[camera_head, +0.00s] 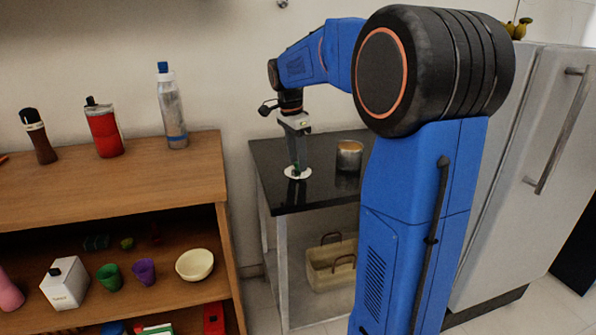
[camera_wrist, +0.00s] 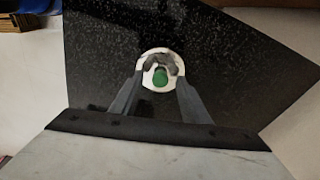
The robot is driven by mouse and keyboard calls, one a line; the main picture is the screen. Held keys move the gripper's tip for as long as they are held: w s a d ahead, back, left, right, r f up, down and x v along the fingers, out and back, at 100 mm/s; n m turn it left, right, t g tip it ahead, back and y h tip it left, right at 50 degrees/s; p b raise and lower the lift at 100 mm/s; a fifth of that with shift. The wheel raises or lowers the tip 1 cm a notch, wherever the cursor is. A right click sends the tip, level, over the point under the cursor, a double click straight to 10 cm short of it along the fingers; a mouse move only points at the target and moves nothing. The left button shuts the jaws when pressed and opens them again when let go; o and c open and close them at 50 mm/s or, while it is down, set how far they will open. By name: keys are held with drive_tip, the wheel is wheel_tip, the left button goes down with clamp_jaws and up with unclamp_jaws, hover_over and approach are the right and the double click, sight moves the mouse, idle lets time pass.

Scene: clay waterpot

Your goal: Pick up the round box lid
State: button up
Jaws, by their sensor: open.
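The round box lid (camera_head: 291,174) is a flat white disc on the black countertop in the head view. In the wrist view the white lid (camera_wrist: 148,91) has a green knob (camera_wrist: 160,77) at its middle. My gripper (camera_head: 299,168) points down right over the lid, with its fingertips close to the knob. In the wrist view my gripper (camera_wrist: 160,62) is open, its fingers reaching over the lid around the knob. I cannot tell whether the fingers touch it. The fingers hide part of the lid.
A round tin-like container (camera_head: 349,156) stands on the black counter (camera_head: 320,191), right of the lid. A basket (camera_head: 331,268) sits on the shelf below. A wooden shelf unit (camera_head: 130,180) with several bottles stands at left, a white fridge (camera_head: 530,120) at right.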

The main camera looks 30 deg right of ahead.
clamp_jaws()
drive_tip(key=shift+r, duration=0.1)
